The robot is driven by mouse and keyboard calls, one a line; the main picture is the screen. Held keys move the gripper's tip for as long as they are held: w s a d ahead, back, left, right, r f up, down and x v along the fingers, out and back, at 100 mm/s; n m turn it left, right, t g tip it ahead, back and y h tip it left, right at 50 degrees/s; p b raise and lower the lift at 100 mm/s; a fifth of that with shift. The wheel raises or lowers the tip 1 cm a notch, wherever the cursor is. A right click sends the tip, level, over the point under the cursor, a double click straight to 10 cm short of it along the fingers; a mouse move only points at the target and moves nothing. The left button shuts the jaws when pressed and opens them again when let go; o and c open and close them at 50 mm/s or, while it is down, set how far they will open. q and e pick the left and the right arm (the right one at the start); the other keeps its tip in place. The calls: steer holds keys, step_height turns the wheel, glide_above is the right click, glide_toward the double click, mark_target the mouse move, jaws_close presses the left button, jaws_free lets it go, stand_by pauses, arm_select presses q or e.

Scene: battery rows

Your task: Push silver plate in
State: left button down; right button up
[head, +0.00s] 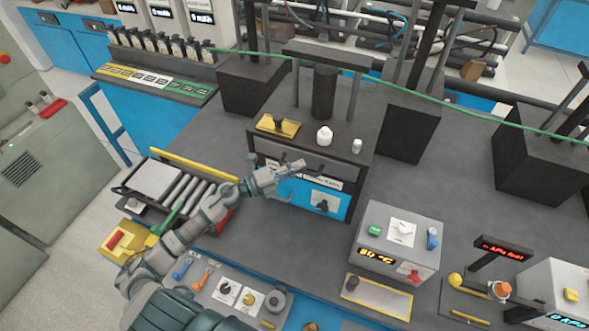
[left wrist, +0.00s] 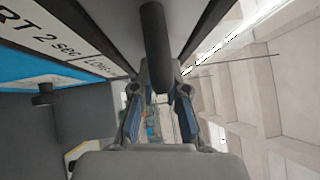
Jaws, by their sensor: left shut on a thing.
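A flat silver plate (head: 155,180) lies on the left end of a roller tray at the left of the table, in the head view. My left gripper (head: 298,166) is away to its right, at the front of a dark press unit (head: 350,175). In the left wrist view, the fingers (left wrist: 158,110) are closed around a dark round bar (left wrist: 156,45) beside the press's labelled front. The bar's far end is hidden by the gripper. My right gripper is not in view.
Rollers (head: 188,190) lie between the plate and the press. A yellow block (head: 278,126) and white bottles (head: 324,136) stand on the press. A grey box with a temperature display (head: 395,245) stands to the right. A green cable (head: 440,100) crosses behind.

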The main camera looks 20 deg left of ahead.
arm_select(q)
steer(key=c, duration=1.4)
jaws_free()
steer(key=shift+f, duration=0.2)
steer(key=shift+c, duration=0.2)
steer(key=shift+o, duration=1.3)
steer(key=shift+d, duration=0.1)
steer(key=shift+w, duration=0.2)
steer(key=v, duration=1.2)
